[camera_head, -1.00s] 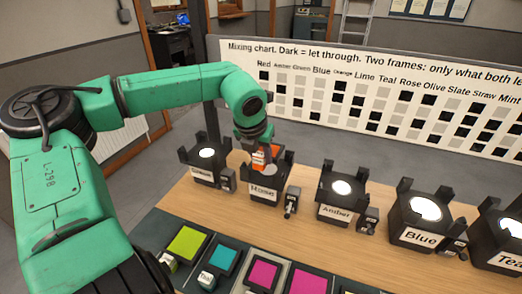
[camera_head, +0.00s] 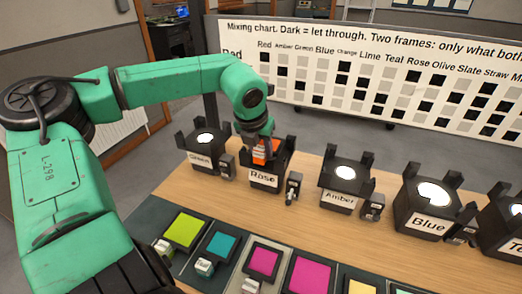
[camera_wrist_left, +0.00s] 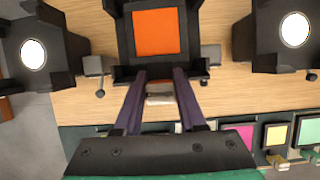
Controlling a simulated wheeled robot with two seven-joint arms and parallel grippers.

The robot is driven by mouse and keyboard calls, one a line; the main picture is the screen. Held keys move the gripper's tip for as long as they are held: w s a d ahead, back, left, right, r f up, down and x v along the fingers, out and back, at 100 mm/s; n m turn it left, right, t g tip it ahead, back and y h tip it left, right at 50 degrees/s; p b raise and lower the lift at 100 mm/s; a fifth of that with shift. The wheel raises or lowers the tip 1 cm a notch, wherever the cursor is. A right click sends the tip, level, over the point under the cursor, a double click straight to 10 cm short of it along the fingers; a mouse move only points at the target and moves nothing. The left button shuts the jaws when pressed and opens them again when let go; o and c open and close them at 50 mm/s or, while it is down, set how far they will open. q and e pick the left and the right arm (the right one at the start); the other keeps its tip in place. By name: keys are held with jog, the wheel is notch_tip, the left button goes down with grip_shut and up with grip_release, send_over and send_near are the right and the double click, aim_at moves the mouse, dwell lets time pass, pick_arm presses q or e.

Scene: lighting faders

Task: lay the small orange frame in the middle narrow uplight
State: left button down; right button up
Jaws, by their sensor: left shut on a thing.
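The small orange frame (camera_head: 263,152) is at the top of the uplight labelled Rose (camera_head: 264,179). In the left wrist view its orange pane (camera_wrist_left: 156,32) lies between the dark walls of that uplight (camera_wrist_left: 122,40) and covers its light. My left gripper (camera_head: 262,140) is shut on the frame's pale tab (camera_wrist_left: 160,95), at the near side of the uplight. I cannot tell whether the frame rests fully on the uplight. My right gripper is not in view.
Uplights labelled Green (camera_head: 203,155), Amber (camera_head: 341,187) and Blue (camera_head: 424,212) stand lit along the wooden bench (camera_head: 325,228). Small knobbed boxes stand beside them. Coloured frames, including a yellow-green one (camera_head: 186,230) and a teal one (camera_head: 222,246), lie along the front. A mixing chart (camera_head: 400,90) stands behind.

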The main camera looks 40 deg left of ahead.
pick_arm(q)
jog(key=shift+f+b, duration=1.35)
jog(key=shift+f, duration=0.05)
jog(key=shift+c, duration=2)
grip_release()
jog(key=shift+r, duration=0.1)
jog(key=shift+r, duration=0.45)
jog(key=w+r+p+v, duration=0.1)
jog(key=p+v, duration=0.5)
jog(key=v, duration=1.4)
jog(key=shift+w+a, duration=0.3)
jog(key=shift+w, duration=0.3)
